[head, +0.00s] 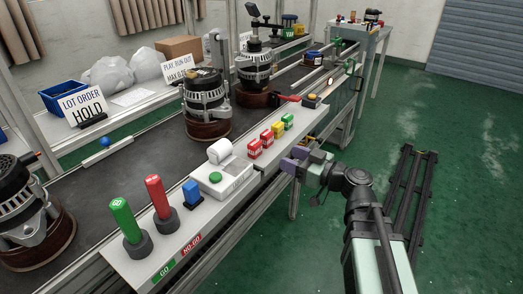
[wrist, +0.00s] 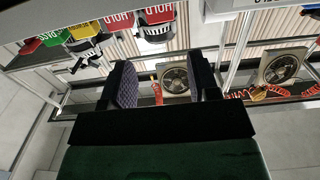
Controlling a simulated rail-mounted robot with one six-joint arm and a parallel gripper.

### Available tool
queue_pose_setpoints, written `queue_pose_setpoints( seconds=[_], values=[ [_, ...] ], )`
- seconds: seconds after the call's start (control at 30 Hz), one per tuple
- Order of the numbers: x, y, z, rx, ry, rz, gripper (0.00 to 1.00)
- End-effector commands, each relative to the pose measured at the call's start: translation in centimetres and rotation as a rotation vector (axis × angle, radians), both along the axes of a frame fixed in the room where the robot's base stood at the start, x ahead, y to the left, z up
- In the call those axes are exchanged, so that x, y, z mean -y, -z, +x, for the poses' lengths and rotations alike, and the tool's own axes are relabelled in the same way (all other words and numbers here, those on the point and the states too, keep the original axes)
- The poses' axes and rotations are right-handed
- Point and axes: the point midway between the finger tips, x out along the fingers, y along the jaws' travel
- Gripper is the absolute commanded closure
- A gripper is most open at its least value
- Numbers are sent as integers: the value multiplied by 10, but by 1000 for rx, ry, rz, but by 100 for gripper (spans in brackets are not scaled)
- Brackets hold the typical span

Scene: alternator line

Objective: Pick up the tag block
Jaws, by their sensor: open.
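A row of small tag blocks stands on the pale shelf along the front of the bench: a red one (head: 254,149), a second red one (head: 266,138), a yellow one (head: 278,131) and a green one (head: 288,121). I cannot tell which one the task names. My gripper (head: 294,160) is open and empty, just off the shelf's front edge, near the row and apart from it. In the wrist view the fingers (wrist: 163,82) are spread with nothing between them. The red blocks (wrist: 155,16), yellow block (wrist: 82,31) and green block (wrist: 53,38) show upside down at the top left.
Alternators (head: 206,100) stand on the dark conveyor behind. Open green floor (head: 470,190) lies to the right.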

Motion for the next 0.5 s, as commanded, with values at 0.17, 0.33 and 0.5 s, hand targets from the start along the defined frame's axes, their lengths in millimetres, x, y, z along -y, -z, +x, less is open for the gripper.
queue_pose_setpoints(
  seconds=[0.17,0.33,0.5],
  values=[
    [-16,0,11,-1,-6,-1,45],
    [-42,0,29,-3,-6,-1,45],
    [-48,0,32,-3,-3,0,45]
  ],
)
